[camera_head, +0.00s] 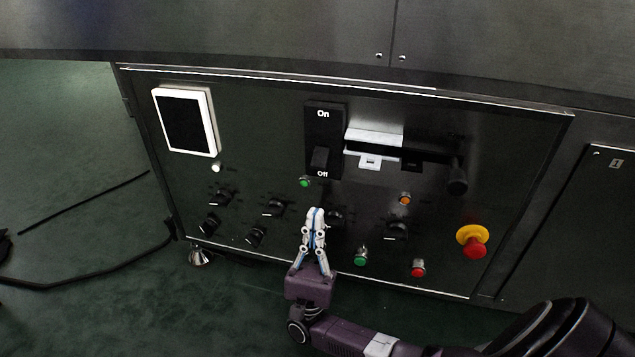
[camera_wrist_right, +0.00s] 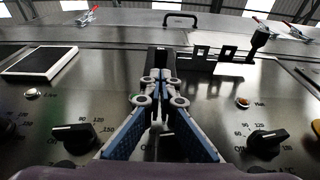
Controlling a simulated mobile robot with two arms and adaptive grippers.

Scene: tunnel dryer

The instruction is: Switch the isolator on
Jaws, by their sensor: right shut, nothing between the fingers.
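The isolator (camera_head: 323,141) is a black upright block on the dark control panel, marked "On" at its top and "Off" at its bottom. Its toggle (camera_head: 320,158) sits low, at the "Off" end. My right gripper (camera_head: 315,211) is shut and empty, pointing up in front of the panel, below the isolator and the green lamp under it. In the right wrist view the shut fingertips (camera_wrist_right: 160,75) cover most of the isolator (camera_wrist_right: 158,54), so only its upper part shows. I cannot tell the gap between fingertips and panel. My left gripper is not in view.
Rotary knobs (camera_head: 273,208) stick out around the gripper. A green button (camera_head: 361,257), a red button (camera_head: 418,267) and a red-yellow emergency stop (camera_head: 472,242) are to the right. A black handle (camera_head: 457,176) juts out right of the isolator. A white-framed screen (camera_head: 186,122) is upper left.

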